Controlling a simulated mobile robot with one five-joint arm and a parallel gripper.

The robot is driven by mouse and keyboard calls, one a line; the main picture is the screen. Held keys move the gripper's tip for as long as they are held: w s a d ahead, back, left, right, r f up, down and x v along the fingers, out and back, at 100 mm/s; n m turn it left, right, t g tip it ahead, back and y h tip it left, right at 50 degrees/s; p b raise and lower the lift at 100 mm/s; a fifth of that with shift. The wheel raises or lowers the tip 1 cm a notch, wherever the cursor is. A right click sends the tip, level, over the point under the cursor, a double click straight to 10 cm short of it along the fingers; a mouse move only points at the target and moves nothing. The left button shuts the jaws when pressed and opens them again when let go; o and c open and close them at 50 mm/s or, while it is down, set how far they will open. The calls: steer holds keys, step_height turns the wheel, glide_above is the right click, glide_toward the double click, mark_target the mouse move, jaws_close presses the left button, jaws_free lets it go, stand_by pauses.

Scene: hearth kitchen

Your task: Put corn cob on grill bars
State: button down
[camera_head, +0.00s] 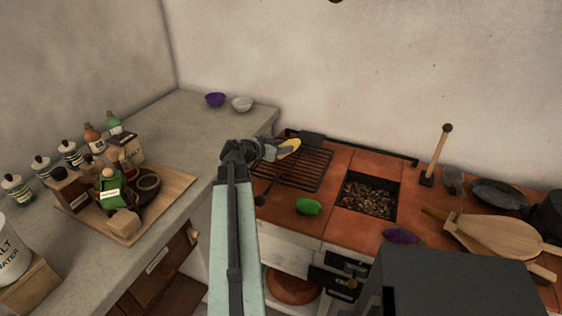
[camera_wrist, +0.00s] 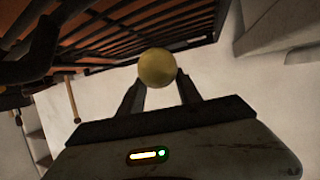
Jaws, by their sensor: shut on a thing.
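A yellow corn cob (camera_head: 289,147) is held by my gripper (camera_head: 267,150) in the head view. In the wrist view the cob (camera_wrist: 157,68) shows end-on as a round yellow shape between the two fingers of my gripper (camera_wrist: 156,85). My gripper is shut on it. The dark grill bars (camera_head: 305,172) are set in the terracotta-tiled hearth top, and the cob appears over their back left part in the head view. The bars (camera_wrist: 115,35) also show in the wrist view. I cannot tell whether the cob touches them.
A green pepper (camera_head: 308,206) lies on the tiles in front of the bars. A coal pit (camera_head: 369,196) is to their right, with an eggplant (camera_head: 402,236) and bellows (camera_head: 492,234) beyond it. Purple (camera_head: 215,99) and white (camera_head: 242,104) bowls stand on the grey counter behind.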

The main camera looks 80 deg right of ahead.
step_height(320, 180, down, 4)
steer(key=b, duration=0.3)
steer(key=shift+b, duration=0.35)
steer(key=shift+r, duration=0.25)
steer(key=shift+f, duration=0.2)
steer(key=c, duration=0.8)
jaws_free()
steer(key=shift+r, duration=0.1)
